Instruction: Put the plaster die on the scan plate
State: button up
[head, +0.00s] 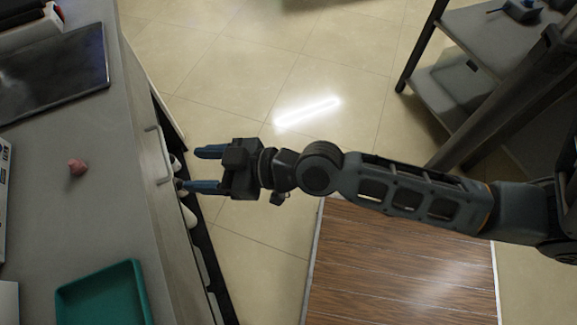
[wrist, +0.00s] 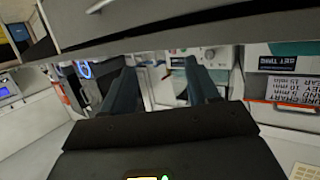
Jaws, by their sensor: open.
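A small pinkish lump (head: 77,167), which looks like the plaster die, sits on the grey counter (head: 105,205) in the head view. My gripper (head: 206,170) is open and empty, off the counter's front edge to the right of the lump, with its blue fingers pointing left at the counter. The wrist view also shows the open fingers (wrist: 160,82), with nothing between them. The lump cannot be made out there. A flat dark plate (head: 52,75) lies at the counter's far end; I cannot tell whether it is the scan plate.
A teal tray (head: 103,297) lies at the counter's near end. A pale handle (head: 158,153) projects from the counter front beside my gripper, with white items below. A grey shelf rack (head: 480,60) stands at upper right. Tiled floor (head: 265,80) is clear between them.

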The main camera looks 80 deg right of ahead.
jog(key=s+r+h, duration=0.1)
jog(key=s+r, duration=0.1)
jog(key=s, duration=0.9)
jog(key=shift+m, duration=0.4)
jog(key=s+r, duration=0.2)
jog(key=s, duration=0.1)
jog(key=s+a+r, duration=0.1)
jog(key=s+r, duration=0.1)
jog(key=s, duration=0.1)
jog(key=s+a+r, duration=0.1)
jog(key=s+r, duration=0.1)
jog(key=r, duration=0.1)
jog(key=shift+s, duration=0.4)
jog(key=shift+c, duration=0.4)
